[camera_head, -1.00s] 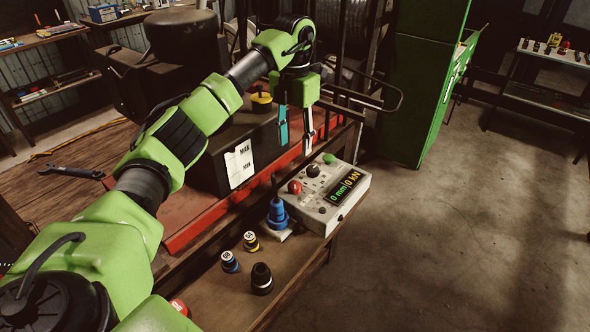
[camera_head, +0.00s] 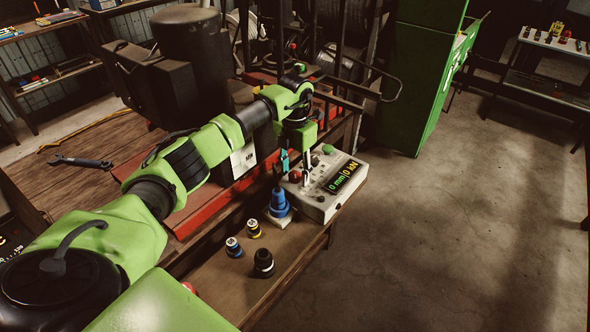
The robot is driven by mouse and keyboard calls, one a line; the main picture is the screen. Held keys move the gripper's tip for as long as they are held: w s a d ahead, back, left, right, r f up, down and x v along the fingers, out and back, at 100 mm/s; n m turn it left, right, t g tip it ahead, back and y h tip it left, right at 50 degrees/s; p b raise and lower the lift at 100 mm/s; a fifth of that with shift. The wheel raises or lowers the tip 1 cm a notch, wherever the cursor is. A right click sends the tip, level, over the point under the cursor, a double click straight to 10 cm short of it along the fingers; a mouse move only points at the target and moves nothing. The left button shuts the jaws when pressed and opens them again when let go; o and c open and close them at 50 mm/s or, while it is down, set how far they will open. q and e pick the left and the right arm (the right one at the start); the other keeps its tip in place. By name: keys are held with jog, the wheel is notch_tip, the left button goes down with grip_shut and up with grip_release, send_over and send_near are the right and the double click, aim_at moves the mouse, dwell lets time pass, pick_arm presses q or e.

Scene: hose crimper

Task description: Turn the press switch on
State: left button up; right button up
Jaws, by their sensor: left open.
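The press control box (camera_head: 316,205) is a white unit on the bench, with a lit display (camera_head: 344,177) reading 0 mm and 0 kN. A red button (camera_head: 295,176) is on its left part and a green button (camera_head: 328,149) at its far end. A small dark knob (camera_head: 320,198) is near its front edge. My left gripper (camera_head: 296,168) is open and points down over the far left part of the box, close to the red button. Its fingers partly hide the panel, including a black knob there. I cannot tell whether they touch it. My right gripper is not in view.
A blue stepped part (camera_head: 279,204) stands just left of the box. Small dies, blue-banded (camera_head: 233,247), yellow-banded (camera_head: 254,229) and black (camera_head: 263,263), stand nearer on the bench. A red rail (camera_head: 205,205) runs behind. Open floor lies to the right.

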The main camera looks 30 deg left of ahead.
pick_arm(q)
jog(key=c, duration=1.1)
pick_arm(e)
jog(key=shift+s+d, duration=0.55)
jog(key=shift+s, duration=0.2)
